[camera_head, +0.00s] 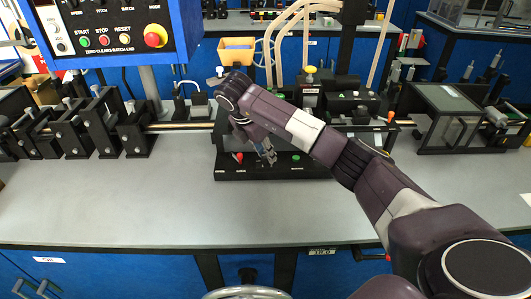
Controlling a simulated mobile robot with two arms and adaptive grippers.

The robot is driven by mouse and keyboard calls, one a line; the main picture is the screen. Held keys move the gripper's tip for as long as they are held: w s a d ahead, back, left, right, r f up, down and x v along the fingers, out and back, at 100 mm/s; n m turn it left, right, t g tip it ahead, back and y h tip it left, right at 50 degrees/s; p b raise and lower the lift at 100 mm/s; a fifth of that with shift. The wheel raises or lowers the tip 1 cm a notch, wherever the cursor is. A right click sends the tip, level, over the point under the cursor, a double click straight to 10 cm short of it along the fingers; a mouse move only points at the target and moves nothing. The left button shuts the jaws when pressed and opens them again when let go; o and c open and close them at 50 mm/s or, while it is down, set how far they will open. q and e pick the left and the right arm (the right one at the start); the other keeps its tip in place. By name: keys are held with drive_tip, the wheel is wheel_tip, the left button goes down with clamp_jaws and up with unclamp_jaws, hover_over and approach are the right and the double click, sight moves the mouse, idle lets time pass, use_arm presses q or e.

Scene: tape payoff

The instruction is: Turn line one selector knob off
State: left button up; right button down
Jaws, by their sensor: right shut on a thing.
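A low black control panel (275,173) stands on the grey bench near the middle. It carries a red-topped control (239,157) on the left and a green button (295,157) on the right. My right gripper (268,156) reaches down from the arm to the panel between these two. It is shut on a small knob on the panel, which its fingers mostly hide. I cannot read the knob's position or label. My left gripper is not in view.
A blue control box (120,30) with START, STOP and RESET buttons hangs at upper left. Black roller brackets (95,125) line the left. A yellow bin (236,50) and a black framed unit (450,110) stand farther back. The bench front (120,205) is clear.

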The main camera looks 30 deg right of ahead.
drive_tip(key=c, duration=1.7)
unclamp_jaws()
drive_tip(key=shift+o, duration=0.2)
drive_tip(key=v, duration=1.2)
